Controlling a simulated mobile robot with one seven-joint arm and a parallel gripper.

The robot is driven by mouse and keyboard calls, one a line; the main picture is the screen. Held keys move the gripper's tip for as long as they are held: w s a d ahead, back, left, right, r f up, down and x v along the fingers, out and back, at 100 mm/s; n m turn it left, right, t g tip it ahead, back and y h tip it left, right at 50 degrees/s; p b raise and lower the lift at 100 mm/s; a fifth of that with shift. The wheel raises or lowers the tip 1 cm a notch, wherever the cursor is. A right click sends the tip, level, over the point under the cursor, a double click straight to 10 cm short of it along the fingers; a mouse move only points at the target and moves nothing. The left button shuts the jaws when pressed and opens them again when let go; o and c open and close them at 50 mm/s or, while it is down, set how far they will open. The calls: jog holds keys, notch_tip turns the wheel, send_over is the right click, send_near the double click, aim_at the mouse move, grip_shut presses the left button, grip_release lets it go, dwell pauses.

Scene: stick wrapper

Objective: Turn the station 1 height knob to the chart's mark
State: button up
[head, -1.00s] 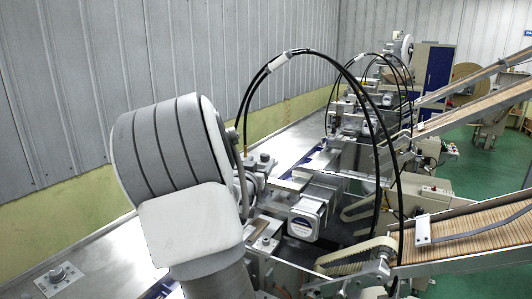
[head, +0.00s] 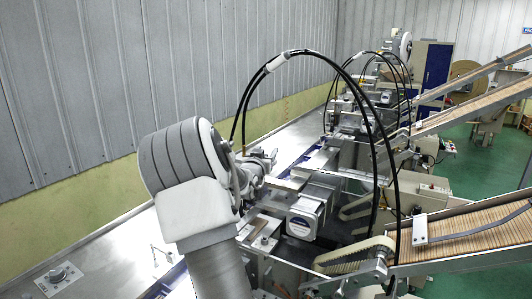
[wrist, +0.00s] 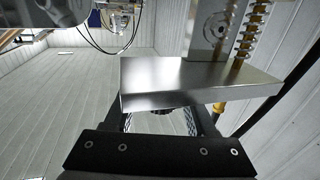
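In the wrist view my gripper (wrist: 160,120) has its two fingers apart, with their tips partly hidden by a bright steel block (wrist: 190,84). A small dark round part (wrist: 162,109) shows under the block's edge, between the fingers; I cannot tell whether it is the height knob or whether the fingers touch it. In the head view my arm hides most of the gripper, near the top of the nearest station (head: 305,218). A round knob on a pale marked plate (head: 58,275) sits on the counter at lower left, away from my gripper. I cannot make out the chart.
Black hoses (head: 375,130) arch over the nearest station. A slatted conveyor (head: 470,232) slopes up at the right. A spring on a rod (wrist: 250,32) stands beside the steel block. The steel counter (head: 110,250) is mostly bare at left, with a small wire-like fitting (head: 160,254).

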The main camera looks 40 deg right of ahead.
grip_shut()
jog(key=shift+f+t+b, duration=0.2)
jog(key=shift+t+b, duration=0.1)
jog(key=shift+b, duration=0.65)
